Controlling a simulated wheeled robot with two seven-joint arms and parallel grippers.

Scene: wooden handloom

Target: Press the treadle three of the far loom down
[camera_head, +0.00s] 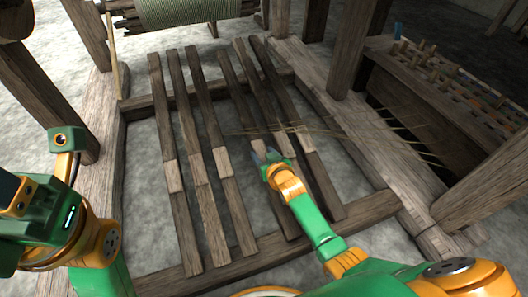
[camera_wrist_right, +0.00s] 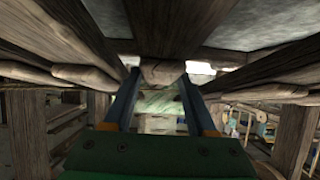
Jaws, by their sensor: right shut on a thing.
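The far loom's treadles are several long dark wooden bars lying side by side, each with a paler section near the middle. My right gripper (camera_head: 267,158) is at the pale section of the fourth treadle from the left (camera_head: 233,82), which is the third from the right. It is shut on this treadle. In the right wrist view a pale wooden piece (camera_wrist_right: 161,72) sits between the two fingers (camera_wrist_right: 160,84). The gripper hides part of the treadle in the head view. My left arm shows at the left edge, but its fingers do not show.
A wooden frame bar (camera_head: 235,263) runs under the near treadle ends. Thin cords (camera_head: 330,133) cross above the right treadles. A broad side beam (camera_head: 375,150) and a slotted wooden box (camera_head: 440,90) stand to the right. A cloth roller (camera_head: 185,12) is at the back.

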